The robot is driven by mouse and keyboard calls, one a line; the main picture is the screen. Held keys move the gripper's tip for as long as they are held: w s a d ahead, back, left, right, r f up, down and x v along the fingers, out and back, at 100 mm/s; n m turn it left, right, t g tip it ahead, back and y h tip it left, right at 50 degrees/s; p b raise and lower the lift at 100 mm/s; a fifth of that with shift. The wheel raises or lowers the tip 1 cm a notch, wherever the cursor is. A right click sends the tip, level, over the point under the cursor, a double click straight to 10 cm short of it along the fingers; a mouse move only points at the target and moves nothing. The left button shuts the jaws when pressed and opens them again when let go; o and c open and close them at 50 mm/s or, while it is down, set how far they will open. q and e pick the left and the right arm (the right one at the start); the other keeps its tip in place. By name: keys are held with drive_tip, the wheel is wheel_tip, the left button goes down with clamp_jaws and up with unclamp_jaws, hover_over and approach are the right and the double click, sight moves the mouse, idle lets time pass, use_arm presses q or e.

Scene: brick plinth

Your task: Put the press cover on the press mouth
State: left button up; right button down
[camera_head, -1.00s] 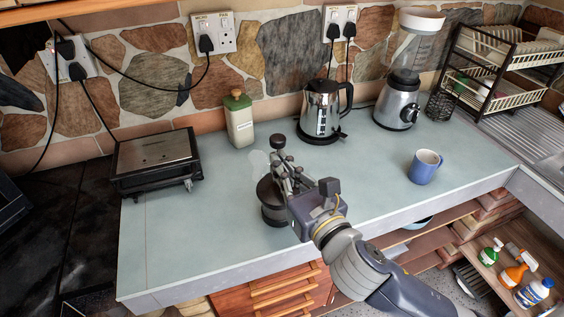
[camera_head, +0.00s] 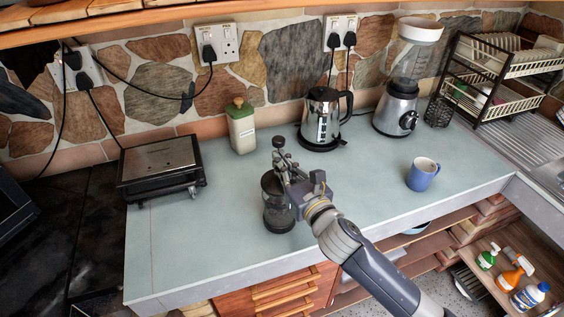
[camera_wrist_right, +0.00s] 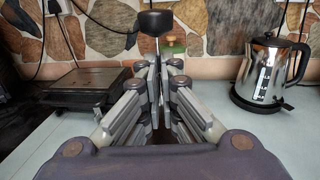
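The press (camera_head: 277,217) is a dark, see-through cylinder standing on the counter in the head view. My right gripper (camera_head: 284,168) is over its mouth, at the upper right of the press. It is closed around the thin rod of the press cover, whose black knob (camera_head: 278,142) sticks up above the fingers. In the right wrist view the knob (camera_wrist_right: 156,22) and rod stand upright between the fingertips (camera_wrist_right: 160,75). The fingers hide the cover's lower part and part of the mouth, so I cannot tell whether the cover touches the rim. My left gripper is not in view.
A grill (camera_head: 160,165) stands at the left, a green-lidded jar (camera_head: 242,130) behind the press. A kettle (camera_head: 320,120), blender (camera_head: 396,105) and blue mug (camera_head: 422,175) stand to the right. The counter (camera_head: 200,245) is clear in front and left of the press.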

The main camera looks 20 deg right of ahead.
drive_tip(key=shift+f, duration=0.1)
drive_tip(key=c, duration=1.8)
unclamp_jaws()
drive_tip(key=shift+s, duration=0.1)
drive_tip(key=s+d+b, duration=0.2)
drive_tip(key=s+b, duration=0.1)
drive_tip(key=s, duration=0.8)
drive_tip(key=shift+s+b, duration=0.35)
drive_tip(key=shift+b, duration=0.05)
